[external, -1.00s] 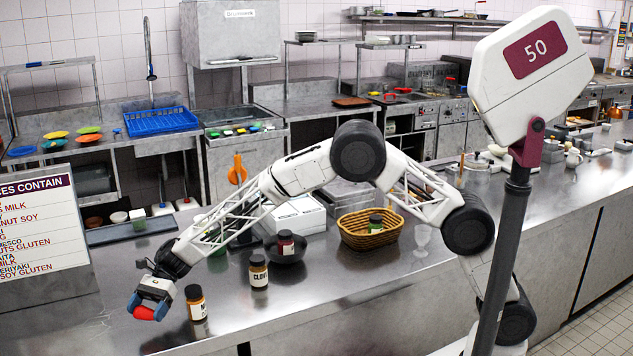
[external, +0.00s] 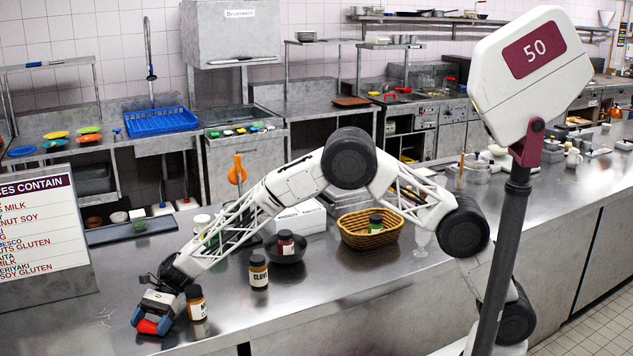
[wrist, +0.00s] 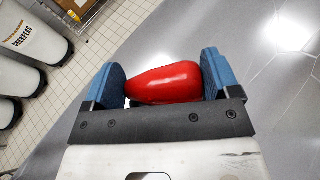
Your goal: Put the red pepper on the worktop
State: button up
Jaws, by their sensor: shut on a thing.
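The red pepper (external: 148,327) is held between the blue fingertips of my gripper (external: 152,325), low at the near left of the steel worktop (external: 340,318). The wrist view shows the pepper (wrist: 165,84) lying sideways, with a blue finger pad at each end of it. The gripper (wrist: 163,85) is shut on it. In the external view the pepper is very close to the worktop surface; I cannot tell whether it touches.
A spice jar (external: 196,303) stands just right of my gripper, with another jar (external: 258,272) behind it. A dark bowl (external: 286,249) with a jar and a wicker basket (external: 368,238) stand farther back. The allergen sign (external: 45,235) is at left.

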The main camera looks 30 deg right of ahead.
dwell(0.3)
jog(key=o, duration=0.8)
jog(key=shift+f, duration=0.1)
jog(key=shift+c, duration=0.2)
jog(key=shift+r, duration=0.2)
jog(key=shift+v, duration=0.8)
jog(key=shift+w+d+r, duration=0.5)
jog(key=shift+w+r, duration=0.05)
jog(key=shift+r, duration=0.05)
notch_tip(320, 180, up, 5)
jog(key=shift+f, duration=0.2)
jog(key=shift+r, duration=0.85)
